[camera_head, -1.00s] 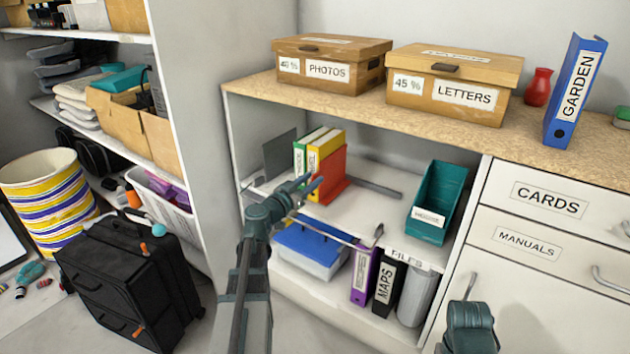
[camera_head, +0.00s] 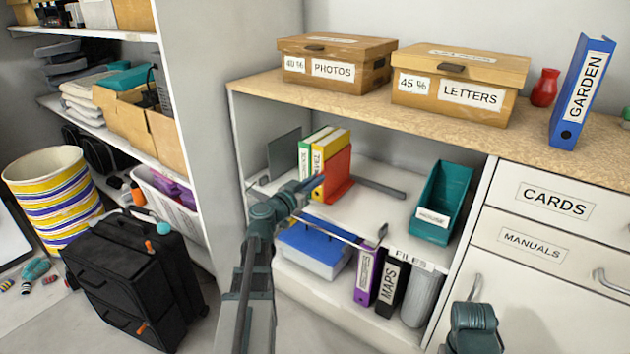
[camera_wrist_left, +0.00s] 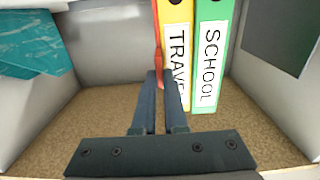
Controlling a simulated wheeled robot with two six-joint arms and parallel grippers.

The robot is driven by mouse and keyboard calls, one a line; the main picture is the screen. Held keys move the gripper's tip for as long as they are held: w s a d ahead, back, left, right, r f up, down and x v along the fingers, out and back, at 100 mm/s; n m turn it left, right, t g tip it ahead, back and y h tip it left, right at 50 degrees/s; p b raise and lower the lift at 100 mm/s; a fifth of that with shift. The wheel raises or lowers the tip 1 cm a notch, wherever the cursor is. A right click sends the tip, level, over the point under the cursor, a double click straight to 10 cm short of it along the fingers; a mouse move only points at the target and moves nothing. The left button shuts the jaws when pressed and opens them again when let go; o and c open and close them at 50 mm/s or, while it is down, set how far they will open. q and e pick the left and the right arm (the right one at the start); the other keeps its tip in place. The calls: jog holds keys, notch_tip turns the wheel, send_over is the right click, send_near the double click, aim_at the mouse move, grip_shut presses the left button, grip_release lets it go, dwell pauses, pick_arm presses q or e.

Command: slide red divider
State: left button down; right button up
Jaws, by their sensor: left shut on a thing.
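The red divider (camera_head: 339,175) stands upright on the upper inner shelf of the open cabinet, at the right side of the yellow binder (camera_head: 327,158) and the green binder (camera_head: 308,158). My left gripper (camera_head: 313,185) reaches in from the front and is shut on the divider's front edge. In the left wrist view, the divider (camera_wrist_left: 157,35) is a thin red strip seen edge-on, its lower end between my fingers (camera_wrist_left: 158,80), beside the yellow binder labelled TRAV.... My right arm shows at the bottom right; its fingers are not visible.
A grey rail (camera_head: 378,188) lies on the shelf right of the divider. A teal HOUSE box (camera_head: 440,205) stands farther right, with free shelf between. A dark grey plate (camera_head: 284,155) stands left of the binders. Below are a blue-lidded box (camera_head: 313,248) and several binders.

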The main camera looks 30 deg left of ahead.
dwell(0.7)
pick_arm(q)
jog(key=w+a, duration=0.1)
jog(key=a, duration=1.2)
jog(key=c, duration=1)
grip_release()
jog(key=shift+d, duration=0.1)
jog(key=shift+o, duration=0.2)
jog(key=s+a, duration=0.1)
jog(key=s, duration=1.2)
jog(key=shift+s, duration=0.4)
